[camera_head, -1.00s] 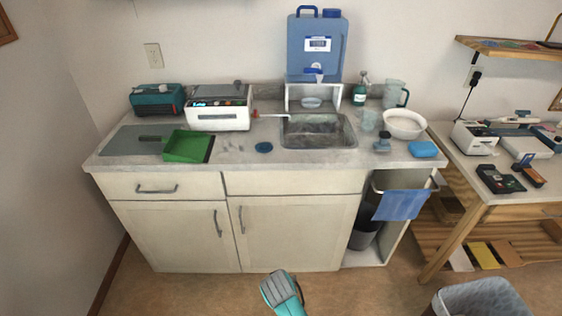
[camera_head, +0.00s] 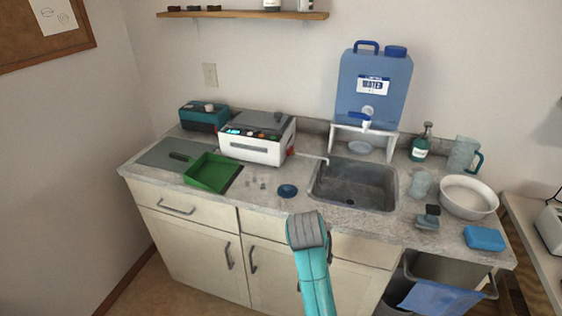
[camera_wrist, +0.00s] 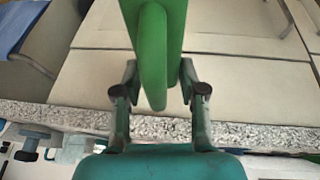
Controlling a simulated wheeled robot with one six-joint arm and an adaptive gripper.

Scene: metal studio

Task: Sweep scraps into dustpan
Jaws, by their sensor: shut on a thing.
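The green dustpan (camera_head: 212,172) lies on the counter left of the sink, its dark handle pointing back left. Several small grey scraps (camera_head: 262,184) lie on the counter just right of it. In the wrist view my gripper (camera_wrist: 158,78) is shut on a green tool (camera_wrist: 152,45) with a rounded, loop-like handle. The tool's far end runs out of the picture, so I cannot see any bristles. The counter edge and pale cabinet fronts show behind it. The head view shows only my teal arm, not my gripper.
A white device (camera_head: 256,143) stands behind the scraps. A blue disc (camera_head: 287,190) lies right of them, next to the sink (camera_head: 352,187). A water container (camera_head: 372,90) stands behind the sink. A white bowl (camera_head: 468,197) and blue sponge (camera_head: 485,238) are at right.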

